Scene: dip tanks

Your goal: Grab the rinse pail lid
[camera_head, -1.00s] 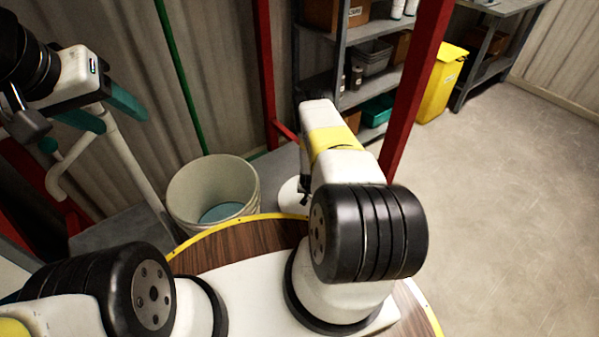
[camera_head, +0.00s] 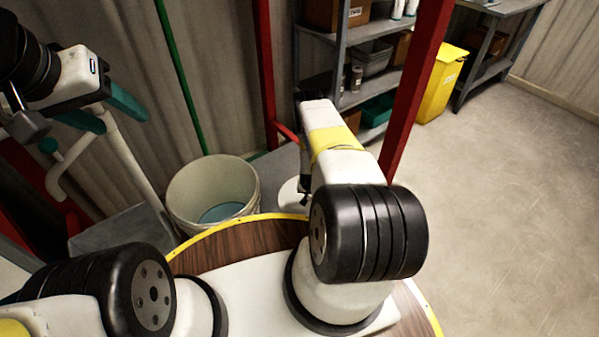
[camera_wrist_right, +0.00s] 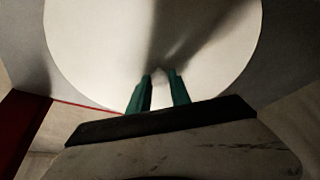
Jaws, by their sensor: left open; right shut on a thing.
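The rinse pail lid (camera_wrist_right: 100,45) is a white round disc that fills much of the right wrist view. My right gripper (camera_wrist_right: 160,77) has its two green fingers shut on a small pale grip at the lid's middle. In the head view a sliver of the lid (camera_head: 290,200) shows beside my right arm, which hides the rest and most of that gripper. The white pail (camera_head: 182,215) stands uncovered to the left of the lid, with bluish liquid inside. My left gripper (camera_head: 105,112) is open and empty at the upper left, with its teal fingers apart.
A red post (camera_head: 415,85) stands close right of my right arm. A grey shelf unit (camera_head: 345,50) with boxes and a yellow bin (camera_head: 440,85) are behind. A pale pipe (camera_head: 130,165) runs left of the pail. The floor at right is clear.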

